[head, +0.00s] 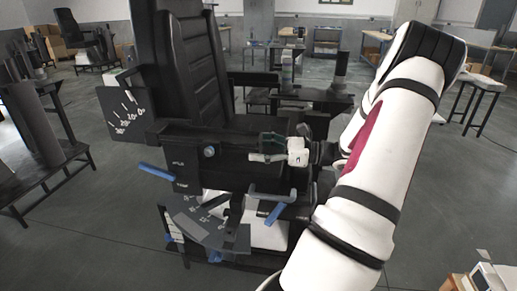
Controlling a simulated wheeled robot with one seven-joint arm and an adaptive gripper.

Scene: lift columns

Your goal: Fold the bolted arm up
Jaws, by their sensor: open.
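A black seat with a tall ribbed backrest (190,65) stands at the middle left. A long black block (225,155) with a round bolt head (209,151) and small white lettering runs across its front; it looks like the bolted arm, though I cannot be sure. It lies about level. My gripper (259,147) is open, pointing left at the right part of this block.
Blue levers (157,171) stick out below the block. A grey angle-marked plate (205,222) sits underneath, and another marked plate (124,113) is beside the backrest. A dark bench (45,165) stands at left. Grey floor (95,245) is clear at front left.

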